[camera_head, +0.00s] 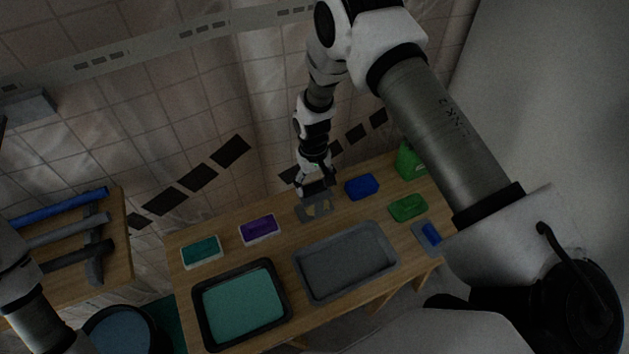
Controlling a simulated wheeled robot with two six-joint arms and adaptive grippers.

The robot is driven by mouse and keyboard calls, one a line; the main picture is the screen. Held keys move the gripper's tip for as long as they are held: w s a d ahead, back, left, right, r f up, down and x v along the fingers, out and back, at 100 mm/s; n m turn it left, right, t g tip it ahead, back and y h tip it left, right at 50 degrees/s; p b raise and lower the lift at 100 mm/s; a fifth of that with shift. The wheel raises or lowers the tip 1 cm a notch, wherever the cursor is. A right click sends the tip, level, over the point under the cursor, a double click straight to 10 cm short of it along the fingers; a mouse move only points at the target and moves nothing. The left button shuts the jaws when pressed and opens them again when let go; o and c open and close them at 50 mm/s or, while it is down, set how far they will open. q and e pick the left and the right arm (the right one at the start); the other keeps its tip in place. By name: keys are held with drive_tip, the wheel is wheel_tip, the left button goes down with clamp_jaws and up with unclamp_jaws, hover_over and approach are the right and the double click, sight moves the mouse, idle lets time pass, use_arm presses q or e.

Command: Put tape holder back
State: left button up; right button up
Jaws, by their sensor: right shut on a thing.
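My right gripper (317,190) reaches down over the back edge of the wooden table. It is shut on a small grey piece with openings (301,213), which looks like the tape holder. The piece is at or just above the tabletop; I cannot tell whether it touches. The gripper covers its upper part. My left arm shows only in part at the lower left, and its gripper is out of view.
On the table (180,262) are a teal-filled tray (240,304), an empty grey tray (345,263), a teal box (201,251), a purple box (259,229), a blue block (361,187) and a green box (408,208). A side table with tools (118,225) stands left.

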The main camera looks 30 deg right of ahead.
drive_tip(key=shift+w+f, duration=0.2)
drive_tip(key=shift+f, duration=0.15)
drive_tip(key=shift+c, duration=0.8)
drive_tip(key=shift+s+r, duration=0.2)
drive_tip(key=shift+s, duration=0.05)
drive_tip(key=shift+c, duration=0.2)
drive_tip(key=shift+s+f, duration=0.1)
drive_tip(key=shift+f, duration=0.05)
drive_tip(key=o, duration=1.5)
drive_tip(key=shift+c, duration=0.2)
drive_tip(key=shift+o, duration=1.2)
drive_tip(key=shift+w+f, duration=0.1)
drive_tip(key=shift+w, duration=0.1)
